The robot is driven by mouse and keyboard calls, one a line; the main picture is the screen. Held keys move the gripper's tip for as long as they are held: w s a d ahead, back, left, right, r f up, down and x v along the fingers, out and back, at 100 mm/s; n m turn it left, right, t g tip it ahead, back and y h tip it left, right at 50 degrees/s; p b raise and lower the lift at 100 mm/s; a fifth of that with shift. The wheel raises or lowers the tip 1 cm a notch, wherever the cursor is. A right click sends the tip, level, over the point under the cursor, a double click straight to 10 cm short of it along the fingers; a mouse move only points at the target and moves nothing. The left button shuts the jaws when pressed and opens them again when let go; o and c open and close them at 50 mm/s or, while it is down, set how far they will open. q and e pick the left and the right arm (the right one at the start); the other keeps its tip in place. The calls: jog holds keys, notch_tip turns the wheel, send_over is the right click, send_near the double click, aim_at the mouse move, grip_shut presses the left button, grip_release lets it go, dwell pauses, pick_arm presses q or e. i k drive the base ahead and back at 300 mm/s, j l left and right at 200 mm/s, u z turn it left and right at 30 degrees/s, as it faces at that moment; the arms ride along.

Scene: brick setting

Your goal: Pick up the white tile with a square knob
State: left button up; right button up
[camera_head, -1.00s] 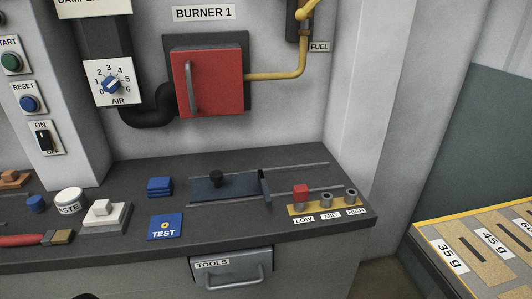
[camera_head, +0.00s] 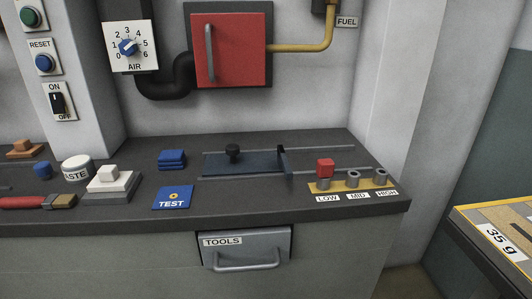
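The white tile with a square knob (camera_head: 113,183) sits on a dark grey block on the left part of the dark workbench (camera_head: 250,207). Its square knob (camera_head: 108,172) points up. The tile lies between the white paste jar and the blue TEST card, just right of the brush's bristles. Neither of my grippers shows in the head view.
A white jar (camera_head: 77,168), a red-handled brush (camera_head: 25,202), blue pads (camera_head: 171,159), a blue TEST card (camera_head: 172,197), a dark sliding fixture (camera_head: 240,163) and a LOW/MID/HIGH post holder (camera_head: 350,184) stand around. A TOOLS drawer (camera_head: 246,248) is below. Bench front centre is clear.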

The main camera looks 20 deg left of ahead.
aim_at(108, 178)
jog(key=u, duration=1.75)
